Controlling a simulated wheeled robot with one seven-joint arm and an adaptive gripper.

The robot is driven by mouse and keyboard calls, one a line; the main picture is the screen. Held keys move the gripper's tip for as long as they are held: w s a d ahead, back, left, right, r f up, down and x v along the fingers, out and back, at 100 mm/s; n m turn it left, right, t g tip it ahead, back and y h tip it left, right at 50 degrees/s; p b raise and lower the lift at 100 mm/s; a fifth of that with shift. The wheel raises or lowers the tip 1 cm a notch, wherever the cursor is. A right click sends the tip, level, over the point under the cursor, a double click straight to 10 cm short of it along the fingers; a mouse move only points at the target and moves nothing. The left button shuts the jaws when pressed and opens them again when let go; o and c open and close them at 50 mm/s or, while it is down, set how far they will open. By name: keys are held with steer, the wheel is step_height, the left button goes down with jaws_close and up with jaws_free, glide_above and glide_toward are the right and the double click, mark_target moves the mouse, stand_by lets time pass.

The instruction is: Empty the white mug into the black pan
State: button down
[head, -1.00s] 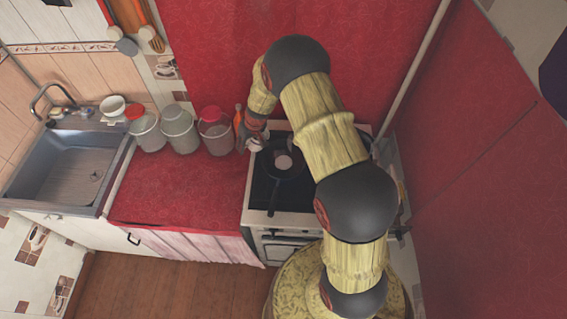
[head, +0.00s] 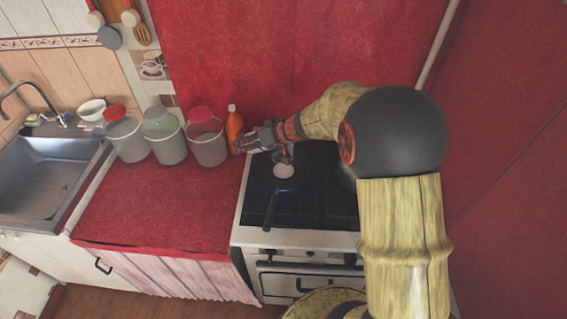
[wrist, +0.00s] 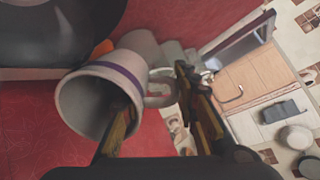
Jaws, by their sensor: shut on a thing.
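The white mug (wrist: 108,84) with a purple band shows large in the wrist view. It is tipped, with its mouth toward the lower left and its handle on the right. My gripper (wrist: 160,112) is shut on it, with one finger at the mouth and the other on the handle side. I cannot make out any contents in it. In the head view my gripper (head: 262,139) is above the stove's left back edge, beside the black pan (head: 268,184); the mug is hard to make out there. The pan sits on the stove with a pale round patch inside.
An orange bottle (head: 234,127) stands close to my gripper. Lidded jars (head: 207,138) line the back of the red counter (head: 150,205). The sink (head: 48,165) is at the left. The counter's front is clear.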

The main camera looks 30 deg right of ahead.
steer(key=shift+f+t+b, duration=0.1)
steer(key=shift+t+b, duration=0.2)
steer(key=shift+b, duration=0.25)
steer(key=shift+d+y+b, duration=0.1)
steer(key=shift+y+b, duration=0.2)
steer(key=shift+b, duration=0.25)
steer(key=shift+s+f+t+y+b, duration=0.15)
steer(key=shift+t+y+b, duration=0.15)
steer(key=shift+t+b, duration=0.3)
steer(key=shift+s+d+r+t+y+b, duration=0.25)
steer(key=shift+r+t+y+b, duration=0.25)
steer(key=shift+r+t, duration=0.15)
stand_by(0.4)
steer(key=shift+s+d+r+t+y, duration=0.25)
steer(key=shift+s+d+t, duration=0.1)
steer(key=shift+s, duration=0.15)
steer(key=shift+s+d+r+t+y, duration=0.15)
steer(key=shift+s+d+r+t, duration=0.05)
steer(key=shift+s+d+t, duration=0.2)
stand_by(0.4)
steer(key=shift+b, duration=0.75)
steer(key=shift+s+d+r+t+y+b, duration=0.3)
steer(key=shift+t+b, duration=0.2)
steer(key=shift+b, duration=1.45)
steer(key=shift+s+d+r+t+y+b, duration=0.1)
steer(key=shift+s+r+t+y+b, duration=0.25)
steer(key=shift+b, duration=1.6)
